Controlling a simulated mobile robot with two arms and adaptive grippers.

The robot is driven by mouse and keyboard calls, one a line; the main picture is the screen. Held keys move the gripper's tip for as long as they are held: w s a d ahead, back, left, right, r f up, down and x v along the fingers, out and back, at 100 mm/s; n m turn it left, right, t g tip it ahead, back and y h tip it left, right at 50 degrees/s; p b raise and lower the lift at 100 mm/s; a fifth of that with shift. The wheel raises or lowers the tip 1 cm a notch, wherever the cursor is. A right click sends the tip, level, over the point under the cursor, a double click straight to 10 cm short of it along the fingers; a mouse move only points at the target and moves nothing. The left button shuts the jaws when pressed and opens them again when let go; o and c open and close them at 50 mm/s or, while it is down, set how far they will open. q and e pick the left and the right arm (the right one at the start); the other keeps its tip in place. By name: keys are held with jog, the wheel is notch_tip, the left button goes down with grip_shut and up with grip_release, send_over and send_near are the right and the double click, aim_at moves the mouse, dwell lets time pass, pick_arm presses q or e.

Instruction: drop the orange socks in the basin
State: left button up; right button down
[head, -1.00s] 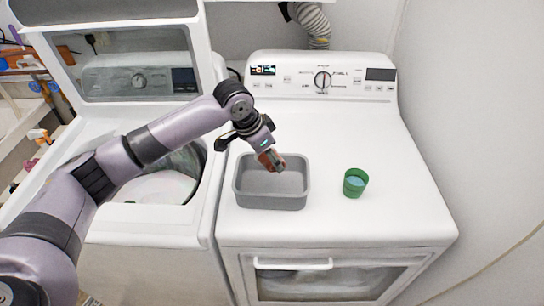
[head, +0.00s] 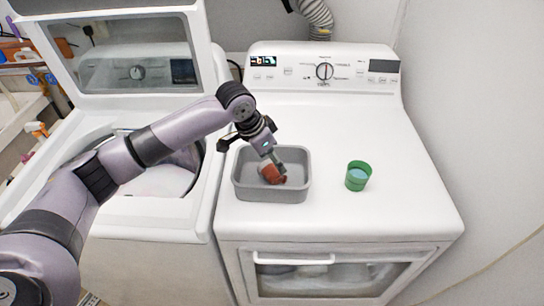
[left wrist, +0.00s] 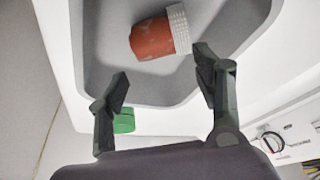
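The orange socks (head: 272,173), a small rolled bundle with a pale ribbed cuff, are inside the grey basin (head: 250,193) on the right-hand machine. In the left wrist view the socks (left wrist: 155,40) are seen beyond the fingertips, within the basin (left wrist: 100,70). My left gripper (head: 272,158) is over the basin. In the left wrist view the left gripper (left wrist: 160,75) has its fingers spread wide with nothing between them. My right gripper is not in view.
A green cup (head: 358,176) stands right of the basin on the white machine top (head: 400,200). The left washer's lid (head: 130,60) is raised, its tub open beneath my arm. The machine top right of the cup is clear.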

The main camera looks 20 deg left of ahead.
pick_arm(q)
jog(key=shift+o, duration=1.2)
jog(key=v, duration=1.2)
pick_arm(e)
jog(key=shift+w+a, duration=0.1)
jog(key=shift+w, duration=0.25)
